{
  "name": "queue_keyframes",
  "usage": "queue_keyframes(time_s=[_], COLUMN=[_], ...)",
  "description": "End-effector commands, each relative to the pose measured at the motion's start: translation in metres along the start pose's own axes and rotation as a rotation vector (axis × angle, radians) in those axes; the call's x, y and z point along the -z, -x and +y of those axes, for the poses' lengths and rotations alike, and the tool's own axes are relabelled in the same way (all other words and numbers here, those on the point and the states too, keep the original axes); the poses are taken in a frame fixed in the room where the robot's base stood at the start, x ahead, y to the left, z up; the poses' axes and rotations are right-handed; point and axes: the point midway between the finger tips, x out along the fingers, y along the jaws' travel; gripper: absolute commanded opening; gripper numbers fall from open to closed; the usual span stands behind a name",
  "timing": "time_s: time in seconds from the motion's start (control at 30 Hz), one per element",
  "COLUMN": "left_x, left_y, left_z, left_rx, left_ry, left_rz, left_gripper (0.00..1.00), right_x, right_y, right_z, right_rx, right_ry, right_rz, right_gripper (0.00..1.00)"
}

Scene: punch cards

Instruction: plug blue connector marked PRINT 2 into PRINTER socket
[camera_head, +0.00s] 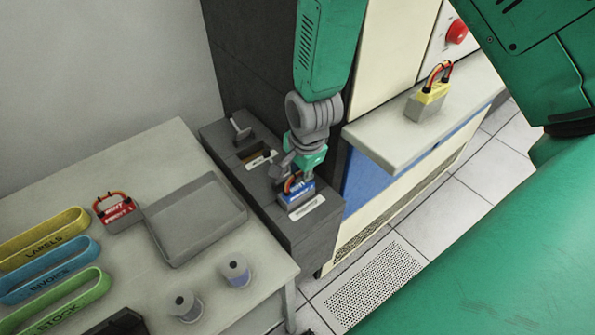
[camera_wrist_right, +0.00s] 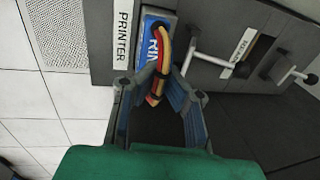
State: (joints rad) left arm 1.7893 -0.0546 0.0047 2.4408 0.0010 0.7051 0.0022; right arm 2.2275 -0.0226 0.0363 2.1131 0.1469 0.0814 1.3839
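The blue connector (camera_head: 297,193) with a red, yellow and black cable loop is at the grey socket block, directly beside the white PRINTER label (camera_wrist_right: 122,35). In the right wrist view its blue face (camera_wrist_right: 154,42) shows part of the word PRINT. I cannot tell how deep it sits. My right gripper (camera_head: 297,172) reaches down from above; in the wrist view its fingertips (camera_wrist_right: 162,80) close around the cable loop. The PRINTER socket opening is hidden under the connector. My left gripper is not in view.
Beside it on the block are another labelled opening (camera_head: 256,156) and a T-handle (camera_head: 240,130). The table holds a grey tray (camera_head: 195,222), a red connector (camera_head: 117,212), two spools and coloured labelled loops. A yellow connector (camera_head: 428,102) rests on the cabinet ledge (camera_head: 385,140).

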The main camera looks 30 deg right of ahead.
Motion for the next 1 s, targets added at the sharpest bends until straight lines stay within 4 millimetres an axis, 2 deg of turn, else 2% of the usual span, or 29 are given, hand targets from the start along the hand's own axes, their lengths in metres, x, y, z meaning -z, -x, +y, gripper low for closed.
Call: queue_keyframes(time_s=[0.77,0.8,0.87,1.0], left_x=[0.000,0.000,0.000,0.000], left_y=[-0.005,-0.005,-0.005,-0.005], left_z=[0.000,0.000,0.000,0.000], left_rx=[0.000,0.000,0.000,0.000], left_ry=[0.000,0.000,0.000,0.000], left_rz=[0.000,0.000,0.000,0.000], left_gripper=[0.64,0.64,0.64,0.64], right_x=[0.000,0.000,0.000,0.000], right_y=[-0.011,-0.012,-0.011,-0.011], right_z=[0.002,0.002,0.002,0.002], right_rx=[0.001,0.001,0.001,0.001], right_ry=[0.000,0.000,0.000,0.000], right_rz=[0.000,0.000,0.000,0.000], right_gripper=[0.00,0.06,0.27,0.29])
